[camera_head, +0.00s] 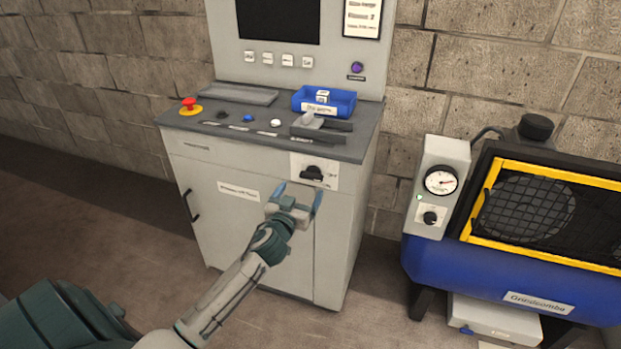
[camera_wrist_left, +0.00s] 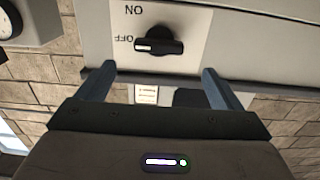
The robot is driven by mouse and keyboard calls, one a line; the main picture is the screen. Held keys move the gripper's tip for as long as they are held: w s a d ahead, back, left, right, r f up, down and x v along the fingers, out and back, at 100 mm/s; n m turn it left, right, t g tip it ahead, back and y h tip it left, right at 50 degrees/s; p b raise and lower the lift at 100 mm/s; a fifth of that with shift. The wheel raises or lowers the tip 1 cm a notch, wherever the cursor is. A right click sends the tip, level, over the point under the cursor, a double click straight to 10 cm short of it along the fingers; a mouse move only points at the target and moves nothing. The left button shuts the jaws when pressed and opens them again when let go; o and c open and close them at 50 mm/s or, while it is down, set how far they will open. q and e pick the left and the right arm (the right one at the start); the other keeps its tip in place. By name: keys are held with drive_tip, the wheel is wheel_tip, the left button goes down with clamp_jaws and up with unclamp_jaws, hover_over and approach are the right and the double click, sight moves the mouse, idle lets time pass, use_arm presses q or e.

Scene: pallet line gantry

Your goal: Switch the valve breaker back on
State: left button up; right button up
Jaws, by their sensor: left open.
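The breaker is a black rotary knob (camera_head: 312,173) on a white plate, high on the front of the grey console cabinet. In the left wrist view the knob (camera_wrist_left: 158,45) shows large beside the words ON and OFF, with the lettering upside down. Its white mark points to the OFF side. My left gripper (camera_head: 299,193) is open and empty, just below and in front of the knob. In the left wrist view its two fingers (camera_wrist_left: 158,72) stand wide on either side of the knob, apart from it. My right gripper is out of view.
The console top (camera_head: 225,125) carries a red emergency button (camera_head: 190,104), small buttons, a lever (camera_head: 312,122) and a blue bin (camera_head: 326,102). A blue machine (camera_head: 470,270) with a gauge box (camera_head: 441,160) stands on the right. Floor between them is clear.

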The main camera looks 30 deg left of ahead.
sight(310, 178)
use_arm(q)
drive_tip(key=p+x, duration=0.1)
drive_tip(key=x, duration=0.5)
drive_tip(key=shift+w+d, duration=0.1)
drive_tip(key=shift+w, duration=0.2)
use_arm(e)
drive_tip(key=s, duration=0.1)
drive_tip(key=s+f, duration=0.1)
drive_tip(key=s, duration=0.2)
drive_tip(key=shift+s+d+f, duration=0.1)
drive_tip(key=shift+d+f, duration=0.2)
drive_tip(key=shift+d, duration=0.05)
use_arm(q)
drive_tip(key=c, duration=1)
